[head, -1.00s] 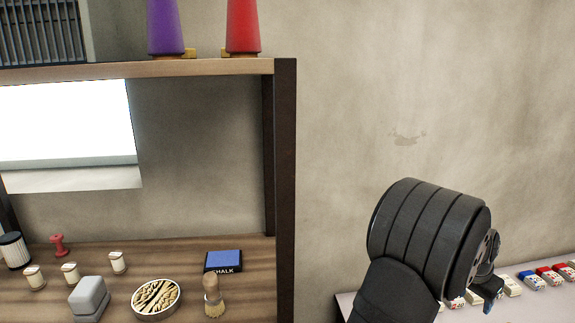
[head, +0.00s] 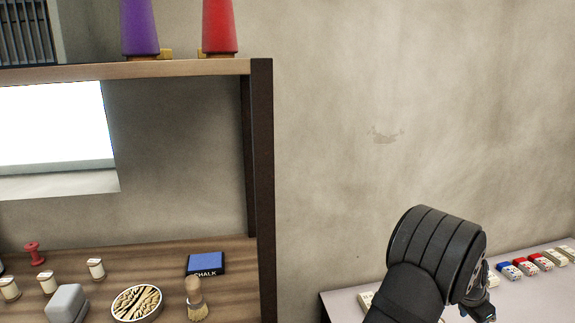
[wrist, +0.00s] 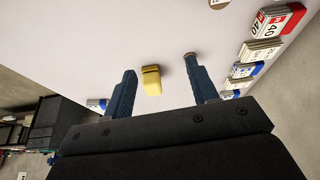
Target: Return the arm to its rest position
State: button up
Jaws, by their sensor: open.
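My arm (head: 432,255) shows at the lower right of the head view, in front of the wall and over the light table. In the wrist view, my gripper (wrist: 157,82) has its two blue fingers well apart. Nothing is held between them. A small yellow object (wrist: 151,80) lies on the pale table beyond, seen in the gap between the fingers. In the head view the fingertips are mostly hidden or cut off at the lower edge. No cloth can be made out in either current view.
The light table (head: 335,303) carries a row of small red, blue and white labelled blocks (head: 533,263) along its far edge. A wooden shelf (head: 262,200) on the left holds a chalk box (head: 206,262), a brush (head: 196,300), a round tin (head: 137,304) and spools. Shelving (wrist: 35,125) stands at left.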

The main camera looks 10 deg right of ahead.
jog(key=w+a+r+n+t, duration=0.1)
jog(key=w+a+r+n, duration=0.15)
jog(key=a+r, duration=0.45)
jog(key=w+a+r+n+t, duration=0.1)
jog(key=w+a+r+n, duration=0.15)
jog(key=a+r, duration=0.45)
jog(key=s+d+f+m+g, duration=0.1)
jog(key=s+d+f+m, duration=0.2)
jog(key=d+f, duration=0.55)
jog(key=s+d+f+m+g, duration=0.1)
jog(key=s+d+f+m, duration=0.2)
jog(key=d+f, duration=0.5)
jog(key=w+f, duration=0.2)
jog(key=w, duration=0.1)
jog(key=w+a+f, duration=0.1)
jog(key=w+f, duration=0.1)
jog(key=w, duration=0.2)
jog(key=w+f, duration=0.3)
jog(key=shift+w+a+f, duration=0.1)
jog(key=shift+w+a, duration=0.2)
jog(key=shift+w, duration=0.05)
jog(key=f, duration=0.4)
jog(key=shift+w+a+f, duration=0.15)
jog(key=shift+w+f, duration=0.1)
jog(key=shift+w, duration=0.15)
jog(key=v, duration=1.5)
jog(key=shift+w, duration=0.4)
jog(key=shift+o, duration=0.6)
jog(key=shift+s, duration=0.1)
